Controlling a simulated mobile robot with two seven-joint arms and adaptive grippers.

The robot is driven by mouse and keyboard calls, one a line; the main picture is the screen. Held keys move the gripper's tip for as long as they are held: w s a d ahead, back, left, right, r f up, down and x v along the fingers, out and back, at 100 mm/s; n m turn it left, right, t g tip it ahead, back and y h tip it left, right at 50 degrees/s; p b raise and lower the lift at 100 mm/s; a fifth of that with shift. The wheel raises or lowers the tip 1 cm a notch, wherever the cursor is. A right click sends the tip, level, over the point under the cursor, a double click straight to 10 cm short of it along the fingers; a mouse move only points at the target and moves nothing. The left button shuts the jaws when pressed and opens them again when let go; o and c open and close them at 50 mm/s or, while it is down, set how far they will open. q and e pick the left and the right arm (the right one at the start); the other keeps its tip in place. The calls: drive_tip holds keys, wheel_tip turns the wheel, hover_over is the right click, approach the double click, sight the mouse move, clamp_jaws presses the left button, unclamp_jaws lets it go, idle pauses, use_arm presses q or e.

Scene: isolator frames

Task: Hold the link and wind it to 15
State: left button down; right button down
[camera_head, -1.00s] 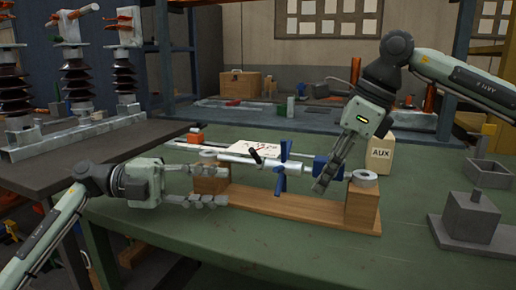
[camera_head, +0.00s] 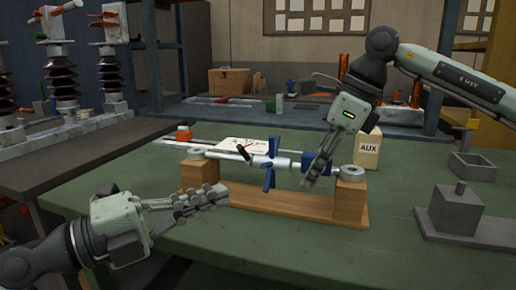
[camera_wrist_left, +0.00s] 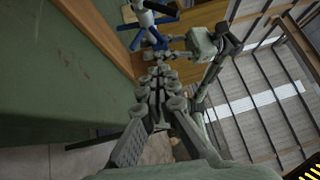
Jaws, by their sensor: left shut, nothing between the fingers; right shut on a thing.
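The link (camera_head: 232,157) is a pale rod with a blue cross-shaped handle (camera_head: 270,163) and a blue part (camera_head: 310,160) toward its right end. It lies level across two wooden posts of a stand (camera_head: 275,205). My right gripper (camera_head: 312,182) points down and is shut on the link's right part; its fingers hide the exact contact. My left gripper (camera_head: 222,194) is shut and empty, in front of the left post and apart from the link. The left wrist view shows its closed fingers (camera_wrist_left: 160,85), with the blue handle (camera_wrist_left: 152,38) beyond. I cannot read any scale on the link.
A paper sheet (camera_head: 240,145) lies behind the link. A tan AUX box (camera_head: 368,149) stands behind the right post. Grey metal blocks (camera_head: 466,216) sit at the right. Tall insulators (camera_head: 62,85) stand on the bench at the left. The green table's front is clear.

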sight(272, 163)
use_arm(q)
drive_tip(key=w+d+r+t, duration=0.2)
drive_tip(key=w+d+r, duration=0.3)
drive_tip(key=w+d, duration=0.2)
drive_tip(key=shift+d+n, duration=0.35)
drive_tip(key=shift+n, duration=0.05)
idle(0.6)
drive_tip(key=shift+w+r+y, duration=0.15)
drive_tip(key=shift+y, duration=0.25)
drive_tip(key=shift+w+d+r+n+g+y, duration=0.2)
drive_tip(key=shift+n+g+y, duration=0.1)
drive_tip(key=shift+n, duration=0.2)
